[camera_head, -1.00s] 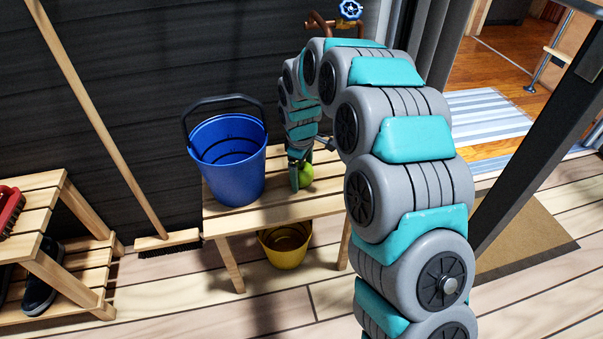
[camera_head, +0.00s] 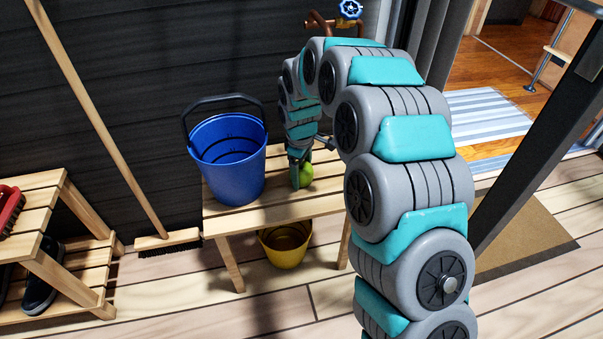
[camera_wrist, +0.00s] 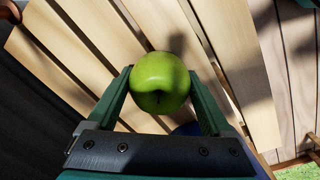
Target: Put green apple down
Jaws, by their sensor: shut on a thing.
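The green apple (camera_wrist: 160,80) is between the two fingers of my gripper (camera_wrist: 163,98) in the wrist view. My gripper is shut on it. In the head view the apple (camera_head: 306,174) shows at the fingertips of my gripper (camera_head: 300,178), over the right part of the slatted wooden bench (camera_head: 265,213). The bench slats (camera_wrist: 235,50) fill most of the wrist view behind the apple. I cannot tell whether the apple touches the bench.
A blue bucket (camera_head: 232,165) stands on the bench left of my gripper. A yellow bucket (camera_head: 285,245) is under the bench. A broom (camera_head: 165,240) leans on the dark wall, and a shoe rack (camera_head: 60,260) stands at left. Pipes with a blue valve (camera_head: 349,9) are behind.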

